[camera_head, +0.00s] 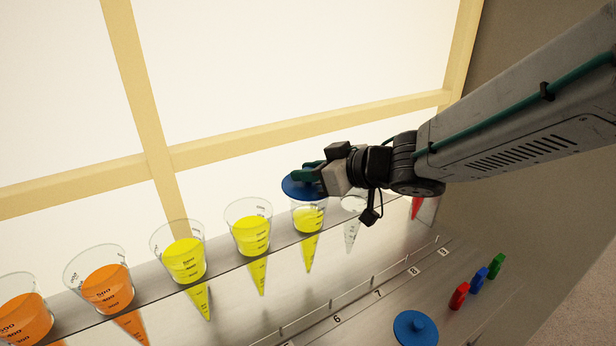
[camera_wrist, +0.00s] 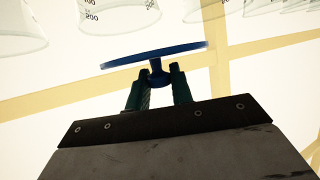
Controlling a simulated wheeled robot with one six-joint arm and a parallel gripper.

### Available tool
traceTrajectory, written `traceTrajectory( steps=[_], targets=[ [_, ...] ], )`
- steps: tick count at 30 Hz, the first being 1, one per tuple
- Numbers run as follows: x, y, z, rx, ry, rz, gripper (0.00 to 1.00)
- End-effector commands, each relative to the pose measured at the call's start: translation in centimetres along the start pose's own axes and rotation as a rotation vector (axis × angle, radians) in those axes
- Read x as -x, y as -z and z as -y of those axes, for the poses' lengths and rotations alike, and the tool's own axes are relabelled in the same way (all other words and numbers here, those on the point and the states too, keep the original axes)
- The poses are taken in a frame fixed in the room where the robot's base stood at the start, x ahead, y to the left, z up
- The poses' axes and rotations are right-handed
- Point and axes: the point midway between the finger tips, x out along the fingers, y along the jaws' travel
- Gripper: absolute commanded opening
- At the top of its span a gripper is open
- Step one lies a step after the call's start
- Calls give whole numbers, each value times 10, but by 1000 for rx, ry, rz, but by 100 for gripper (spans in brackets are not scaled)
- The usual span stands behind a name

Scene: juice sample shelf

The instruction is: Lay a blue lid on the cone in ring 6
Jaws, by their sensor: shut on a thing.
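My gripper (camera_head: 312,172) is shut on the knob of a blue lid (camera_head: 296,187). In the wrist view, both fingers (camera_wrist: 157,88) pinch the knob, and the flat lid (camera_wrist: 155,55) shows nearly edge-on, slightly tilted in the picture. In the head view, the lid appears just above the rim of the rightmost yellow-filled cone (camera_head: 309,240) and covers part of its top. I cannot tell how large the gap is. The label 6 (camera_head: 337,319) is on the front ledge; which cone's ring it marks is not clear.
More cones stand to the left, yellow (camera_head: 257,238) and orange (camera_head: 108,288). To the right are a clear cone (camera_head: 351,236) and a red one (camera_head: 417,208), partly hidden by my arm. A second blue lid (camera_head: 416,328) and small coloured pieces (camera_head: 478,280) lie on the lower ledge.

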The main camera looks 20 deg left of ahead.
Motion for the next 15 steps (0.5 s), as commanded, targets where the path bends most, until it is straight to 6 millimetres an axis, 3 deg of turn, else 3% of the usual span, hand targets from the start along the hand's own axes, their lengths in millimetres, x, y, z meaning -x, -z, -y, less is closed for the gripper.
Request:
traceTrajectory(
  steps=[3,9,15],
  targets=[
    [-16,3,-20,-2,-1,1,0],
    [-27,5,-33,-1,-2,0,0],
    [-37,-20,-32,-4,-1,2,0]
  ],
)
